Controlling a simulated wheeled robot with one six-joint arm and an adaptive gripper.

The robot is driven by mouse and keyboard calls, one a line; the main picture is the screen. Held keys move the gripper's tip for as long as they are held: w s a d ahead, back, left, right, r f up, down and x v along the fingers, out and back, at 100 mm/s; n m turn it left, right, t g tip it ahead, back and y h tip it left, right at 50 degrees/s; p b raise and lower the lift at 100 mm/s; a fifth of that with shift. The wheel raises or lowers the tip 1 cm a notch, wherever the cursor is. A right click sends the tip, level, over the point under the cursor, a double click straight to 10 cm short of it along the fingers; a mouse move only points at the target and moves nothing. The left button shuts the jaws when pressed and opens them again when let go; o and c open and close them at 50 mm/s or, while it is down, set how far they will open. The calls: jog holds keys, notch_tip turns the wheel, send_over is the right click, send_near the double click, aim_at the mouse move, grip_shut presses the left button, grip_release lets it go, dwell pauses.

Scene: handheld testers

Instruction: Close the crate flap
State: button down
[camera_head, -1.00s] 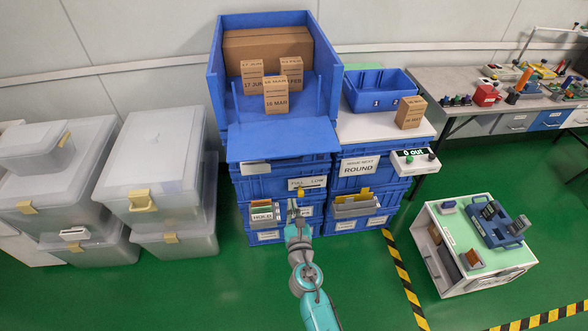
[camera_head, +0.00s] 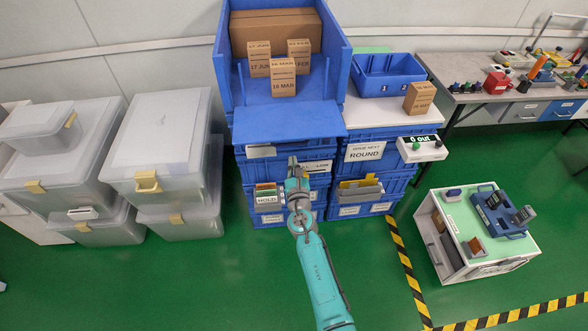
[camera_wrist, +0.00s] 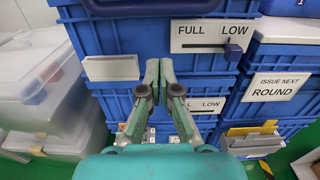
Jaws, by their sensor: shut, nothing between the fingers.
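The blue crate (camera_head: 340,60) stands on top of a stack of blue crates, its front open. Its flap (camera_head: 288,122) is folded down and sticks out from the front edge like a shelf. Inside stand several small date-marked cartons (camera_head: 283,78) and a large brown carton (camera_head: 272,33). My gripper (camera_head: 293,160) is shut and empty, below the flap's front edge in the picture, before the stack. In the wrist view my gripper (camera_wrist: 160,65) points at a lower crate front with a FULL/LOW label (camera_wrist: 212,36). I cannot make out the flap there.
A blue bin (camera_head: 385,78) and a carton (camera_head: 419,98) stand on the white top at the right, with a counter box (camera_head: 421,148) below. Clear plastic boxes (camera_head: 160,140) are stacked at the left. The green floor (camera_head: 240,280) in front is clear.

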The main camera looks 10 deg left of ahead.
jog(key=shift+w+a+r, duration=0.1)
jog(key=shift+w+r, duration=0.1)
jog(key=shift+r, duration=0.7)
jog(key=shift+w+r, duration=0.15)
jog(key=shift+r, duration=0.7)
jog(key=shift+r, duration=0.1)
jog(key=shift+a, duration=0.1)
